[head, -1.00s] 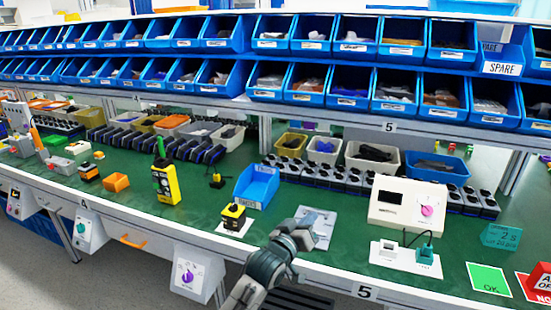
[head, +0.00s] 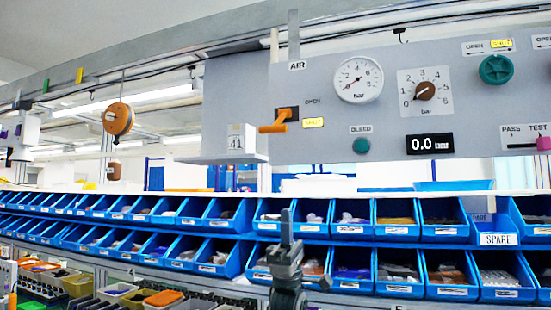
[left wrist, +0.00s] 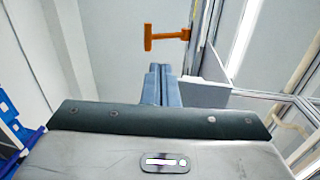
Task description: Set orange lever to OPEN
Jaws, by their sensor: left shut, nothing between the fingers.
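The orange lever (head: 281,122) is on the grey panel, below the AIR label. Its handle sticks out toward the lower left. An OPEN label (head: 312,101) is at its upper right, and a yellow-lit SHUT label (head: 313,122) is beside it at the lower right. My left gripper (head: 287,212) points upward, below the lever and apart from it, in front of the blue bins. Its fingers are together and empty. In the left wrist view the lever (left wrist: 165,36) shows beyond the closed fingertips (left wrist: 157,68). My right gripper is not in view.
Rows of blue bins (head: 399,232) lie below.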

